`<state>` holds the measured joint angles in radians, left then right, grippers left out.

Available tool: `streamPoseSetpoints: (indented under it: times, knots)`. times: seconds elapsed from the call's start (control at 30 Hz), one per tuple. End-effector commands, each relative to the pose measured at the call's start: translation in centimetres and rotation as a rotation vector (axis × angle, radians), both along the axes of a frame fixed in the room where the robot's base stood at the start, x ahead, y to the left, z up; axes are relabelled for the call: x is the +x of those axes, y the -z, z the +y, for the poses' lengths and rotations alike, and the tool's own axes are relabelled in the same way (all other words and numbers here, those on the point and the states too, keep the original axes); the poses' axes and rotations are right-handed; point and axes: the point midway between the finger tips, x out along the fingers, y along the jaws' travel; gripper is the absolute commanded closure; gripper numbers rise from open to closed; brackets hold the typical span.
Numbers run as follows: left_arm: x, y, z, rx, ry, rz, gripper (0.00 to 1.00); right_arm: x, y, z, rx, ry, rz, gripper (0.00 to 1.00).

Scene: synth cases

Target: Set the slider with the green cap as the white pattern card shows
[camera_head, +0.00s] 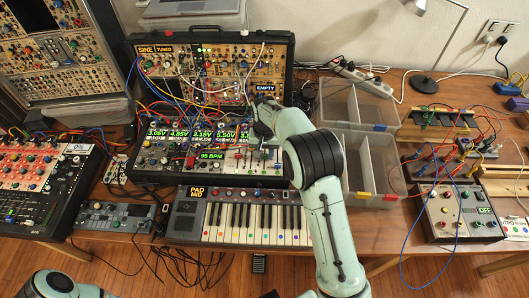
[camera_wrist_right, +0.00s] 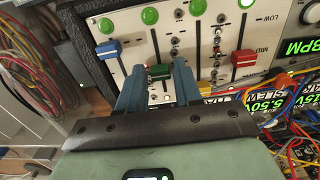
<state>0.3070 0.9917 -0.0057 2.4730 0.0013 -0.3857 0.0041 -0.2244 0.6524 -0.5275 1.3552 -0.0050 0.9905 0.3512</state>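The slider's green cap (camera_wrist_right: 160,72) shows in the right wrist view, between a blue cap (camera_wrist_right: 107,50) and a red cap (camera_wrist_right: 243,57) on a pale panel. I cannot make out a white pattern card. My left gripper is out of view.
A small keyboard (camera_head: 250,217) stands in front of the case. Clear plastic bins (camera_head: 352,110) stand to the right of my right arm. Patch cables crowd the case around the number displays. A control box (camera_head: 458,212) with cables is at the right.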

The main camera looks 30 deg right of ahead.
Motion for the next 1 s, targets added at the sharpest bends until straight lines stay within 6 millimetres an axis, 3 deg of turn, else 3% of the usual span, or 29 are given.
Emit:
streamPoseSetpoints:
  times: [0.27, 0.37, 0.7, 1.0]
  knots:
    - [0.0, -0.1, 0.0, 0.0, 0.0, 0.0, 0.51, 0.1, -0.7, 0.0, 0.001, 0.0, -0.003, 0.66]
    - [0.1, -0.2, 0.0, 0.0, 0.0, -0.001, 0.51, 0.1, -2.2, 0.1, 0.001, -0.001, -0.004, 0.66]
    - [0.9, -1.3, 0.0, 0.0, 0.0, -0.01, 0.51, 0.1, -9.9, 0.0, 0.0, -0.001, -0.006, 0.66]
    - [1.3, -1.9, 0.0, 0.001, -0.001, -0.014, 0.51, 0.0, -13.3, 0.1, 0.0, -0.001, -0.001, 0.66]
